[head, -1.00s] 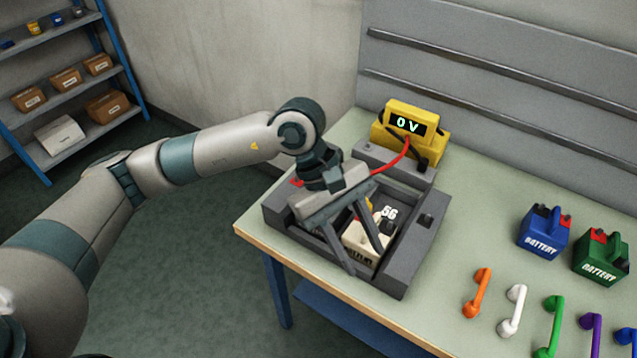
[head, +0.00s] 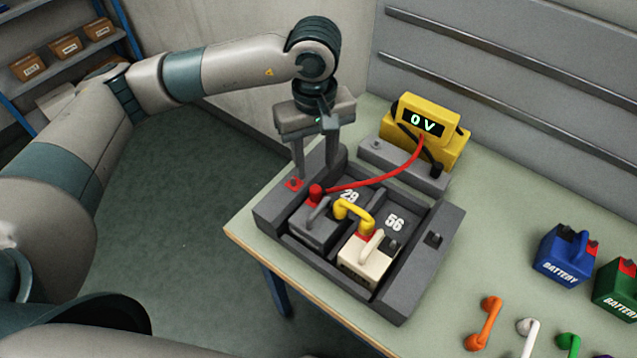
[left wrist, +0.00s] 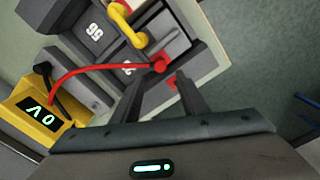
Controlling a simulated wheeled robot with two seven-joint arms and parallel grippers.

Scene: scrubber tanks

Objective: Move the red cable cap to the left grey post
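The red cable cap (head: 316,192) sits on a post of the grey battery (head: 313,226) in the tray. A red cable runs from it to the yellow meter (head: 448,145). The left grey post (head: 376,144) is bare, on the grey block in front of the meter. My left gripper (head: 316,172) is open and empty, pointing down over the cap. In the left wrist view the cap (left wrist: 159,64) lies just beyond the two spread fingertips (left wrist: 158,85), with no visible contact. My right gripper is not in view.
The dark tray (head: 405,303) also holds a cream battery (head: 365,258), joined to the grey one by a yellow link (head: 354,212). A black cap (head: 437,170) sits right on the meter's block.

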